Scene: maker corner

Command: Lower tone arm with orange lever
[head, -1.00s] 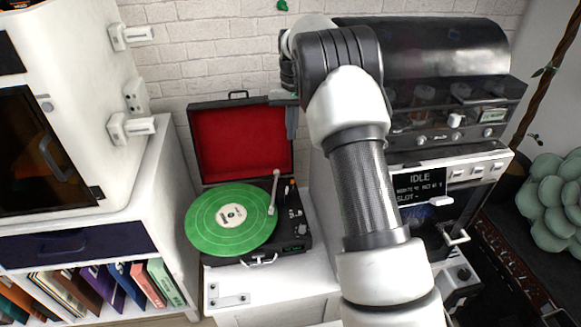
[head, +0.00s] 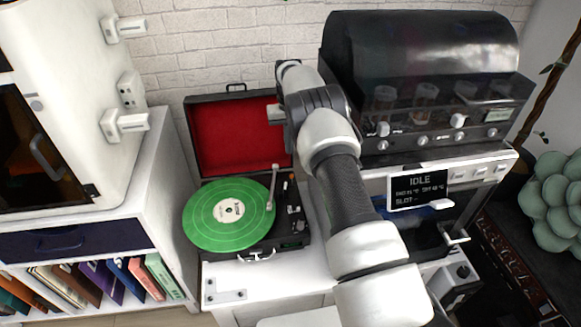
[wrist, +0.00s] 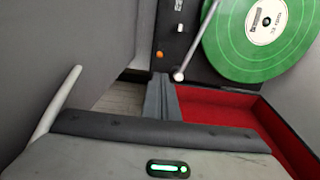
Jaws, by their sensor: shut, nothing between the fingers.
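The record player (head: 262,243) is an open black case with a red-lined lid (head: 228,145) and a green record (head: 215,222). Its white tone arm (head: 273,187) lies along the record's right edge; I cannot tell whether its tip touches. In the wrist view the tone arm (wrist: 206,38) ends in a pale round knob. A small orange lever (wrist: 159,54) stands on the black deck beside it. My gripper (wrist: 161,78) is shut and empty, its tips near the orange lever and apart from it in the picture. In the head view my gripper (head: 276,113) is by the lid, partly hidden by my arm.
A machine with a dark hood (head: 420,60) and an IDLE screen (head: 419,189) stands right of the record player, close to my arm. A white cabinet (head: 75,110) and a shelf of records (head: 100,280) are at left. The white top in front of the player is clear.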

